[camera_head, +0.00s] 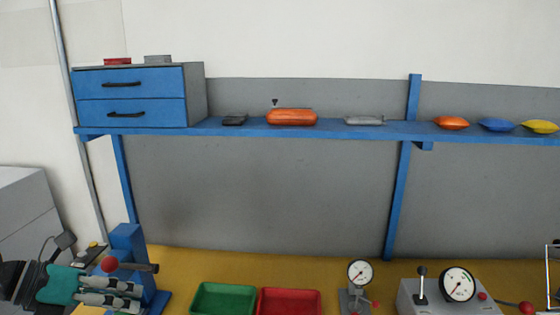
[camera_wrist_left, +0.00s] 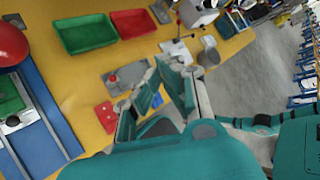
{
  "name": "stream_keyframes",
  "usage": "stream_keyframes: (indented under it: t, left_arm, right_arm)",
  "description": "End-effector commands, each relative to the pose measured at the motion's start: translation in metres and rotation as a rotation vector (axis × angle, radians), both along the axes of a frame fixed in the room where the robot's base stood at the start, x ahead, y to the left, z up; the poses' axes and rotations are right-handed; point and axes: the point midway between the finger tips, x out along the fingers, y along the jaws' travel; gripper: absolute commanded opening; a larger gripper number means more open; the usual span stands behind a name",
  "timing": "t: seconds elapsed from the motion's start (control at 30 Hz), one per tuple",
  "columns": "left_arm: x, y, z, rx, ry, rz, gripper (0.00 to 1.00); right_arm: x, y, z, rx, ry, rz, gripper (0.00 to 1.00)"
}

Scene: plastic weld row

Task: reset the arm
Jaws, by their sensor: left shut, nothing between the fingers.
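My left gripper (camera_head: 138,298) is at the lower left of the head view, in front of the blue press stand (camera_head: 128,240) with its red knob. Its fingers point right, and it is shut with nothing between the fingers. In the left wrist view the fingers (camera_wrist_left: 160,72) reach over the yellow tabletop. My right gripper shows in neither view.
A green bin (camera_head: 223,299) and a red bin (camera_head: 290,302) stand on the yellow bench (camera_head: 330,268). Two gauge devices stand to their right. A blue shelf (camera_head: 370,131) above carries a drawer unit (camera_head: 130,95), an orange cylinder (camera_head: 291,117) and small coloured items.

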Motion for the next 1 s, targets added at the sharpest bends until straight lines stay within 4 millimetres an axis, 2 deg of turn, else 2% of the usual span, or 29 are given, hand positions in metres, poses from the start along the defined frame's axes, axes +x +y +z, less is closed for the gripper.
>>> stream_keyframes:
  t: [0.1,0.17,0.27,0.37,0.43,0.57,0.6,0.7,0.8,1.0]
  left_arm:
    - [0.018,-0.005,-0.007,-0.343,-0.021,0.25,0.0]
    - [0.027,0.002,-0.011,-0.501,-0.019,0.399,0.0]
    - [0.037,0.022,-0.027,-0.743,0.014,0.666,0.0]
    - [0.035,0.046,-0.058,-0.95,0.084,0.956,0.0]
    - [0.026,0.061,-0.088,-1.071,0.156,1.167,0.0]
    - [-0.01,0.073,-0.157,-1.233,0.345,1.569,0.0]
    - [-0.026,0.07,-0.179,-1.263,0.417,1.689,0.0]
    - [-0.066,0.055,-0.225,-1.295,0.599,1.949,0.0]
    - [-0.102,0.032,-0.254,-1.284,0.762,2.137,0.0]
    - [-0.158,-0.016,-0.284,-1.205,1.039,2.386,0.0]
  right_arm:
    - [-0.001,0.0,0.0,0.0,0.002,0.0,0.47]
    - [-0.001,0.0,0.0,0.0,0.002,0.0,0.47]
    - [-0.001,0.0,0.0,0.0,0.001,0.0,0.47]
    - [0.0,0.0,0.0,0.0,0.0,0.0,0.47]
    - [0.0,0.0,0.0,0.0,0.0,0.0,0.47]
    - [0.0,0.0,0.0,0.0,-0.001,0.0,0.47]
    - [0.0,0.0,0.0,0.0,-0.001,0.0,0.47]
    - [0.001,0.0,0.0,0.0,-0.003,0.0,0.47]
    - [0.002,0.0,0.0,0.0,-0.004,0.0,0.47]
    - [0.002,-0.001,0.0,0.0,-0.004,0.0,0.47]
